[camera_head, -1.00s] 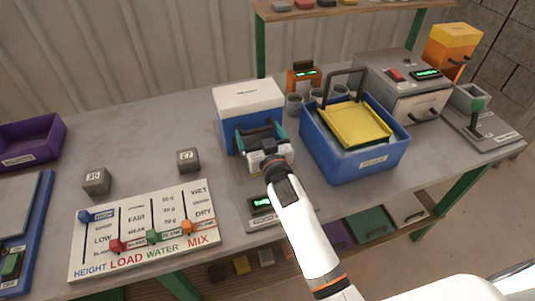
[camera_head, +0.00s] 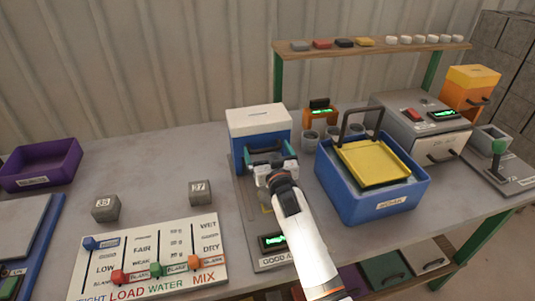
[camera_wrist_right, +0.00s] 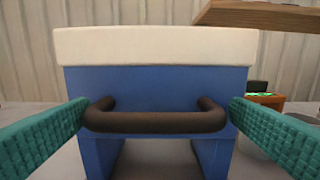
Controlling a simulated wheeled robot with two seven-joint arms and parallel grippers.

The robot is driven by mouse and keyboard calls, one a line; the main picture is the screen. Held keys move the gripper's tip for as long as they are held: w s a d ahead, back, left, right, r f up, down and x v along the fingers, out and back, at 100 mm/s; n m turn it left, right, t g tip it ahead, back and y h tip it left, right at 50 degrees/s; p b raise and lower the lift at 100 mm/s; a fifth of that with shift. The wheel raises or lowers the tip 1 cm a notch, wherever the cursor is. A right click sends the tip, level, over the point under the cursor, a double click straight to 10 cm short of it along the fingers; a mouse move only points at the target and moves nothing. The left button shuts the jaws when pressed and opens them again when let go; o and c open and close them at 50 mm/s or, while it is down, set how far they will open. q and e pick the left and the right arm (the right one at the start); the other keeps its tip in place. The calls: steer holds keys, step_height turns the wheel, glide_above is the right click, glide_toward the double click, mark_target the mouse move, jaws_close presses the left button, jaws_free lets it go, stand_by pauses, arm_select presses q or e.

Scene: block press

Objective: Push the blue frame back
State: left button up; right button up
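The blue frame (camera_head: 259,137) has a white top and stands upright on a grey base (camera_head: 270,258), at the base's back end. In the right wrist view the frame (camera_wrist_right: 160,70) faces me squarely, with a dark handle (camera_wrist_right: 155,122) across its front. My right gripper (camera_head: 268,157) is at the frame's front. Its teal fingers are spread on either side of the handle, around it and not closed on it. Whether the fingertips touch the blue face cannot be told. My left gripper is not in view.
A blue bin (camera_head: 372,200) with a yellow tray stands close on the right. A small orange device (camera_head: 320,115) and grey cups are behind it. A slider board (camera_head: 150,255) and numbered grey blocks lie to the left. A wooden shelf (camera_head: 375,47) runs behind.

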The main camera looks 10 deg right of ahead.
steer(key=s+b, duration=0.1)
steer(key=s, duration=1.1)
steer(key=shift+d, duration=0.2)
steer(key=shift+f, duration=0.15)
